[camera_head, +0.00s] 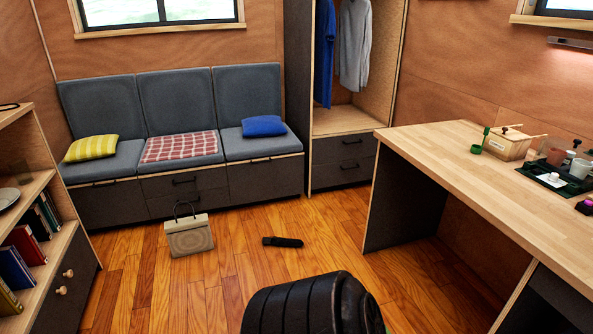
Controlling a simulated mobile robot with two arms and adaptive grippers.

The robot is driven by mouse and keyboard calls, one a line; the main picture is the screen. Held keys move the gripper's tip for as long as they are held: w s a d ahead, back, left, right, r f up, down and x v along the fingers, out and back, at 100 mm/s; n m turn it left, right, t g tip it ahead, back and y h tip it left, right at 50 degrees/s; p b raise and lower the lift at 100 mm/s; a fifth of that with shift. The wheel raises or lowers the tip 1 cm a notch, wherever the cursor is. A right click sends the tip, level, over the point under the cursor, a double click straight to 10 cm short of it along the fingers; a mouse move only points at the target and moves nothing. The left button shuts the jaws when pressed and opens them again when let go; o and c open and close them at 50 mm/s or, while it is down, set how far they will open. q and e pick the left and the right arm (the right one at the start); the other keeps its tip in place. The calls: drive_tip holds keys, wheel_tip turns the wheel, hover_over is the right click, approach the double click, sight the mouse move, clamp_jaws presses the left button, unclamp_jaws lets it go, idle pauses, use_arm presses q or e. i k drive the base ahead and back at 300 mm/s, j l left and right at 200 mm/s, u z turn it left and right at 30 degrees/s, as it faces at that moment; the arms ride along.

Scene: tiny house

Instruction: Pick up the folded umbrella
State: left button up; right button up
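The folded umbrella (282,242) appears to be the small, dark, short bundle lying flat on the wooden floor, near the middle of the camera_head view. It is to the right of a pale bag and in front of the bench. Its finer details are too small to make out. Neither of my grippers shows in this view.
A pale handled bag (189,236) stands on the floor. A grey cushioned bench (104,162) is at the back, a wooden desk (436,148) at right, a bookshelf (62,239) at left. A large black ribbed shape (306,306) fills the bottom middle. Floor around the umbrella is clear.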

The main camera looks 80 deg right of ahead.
sight(275, 240)
drive_tip(key=z, duration=2.5)
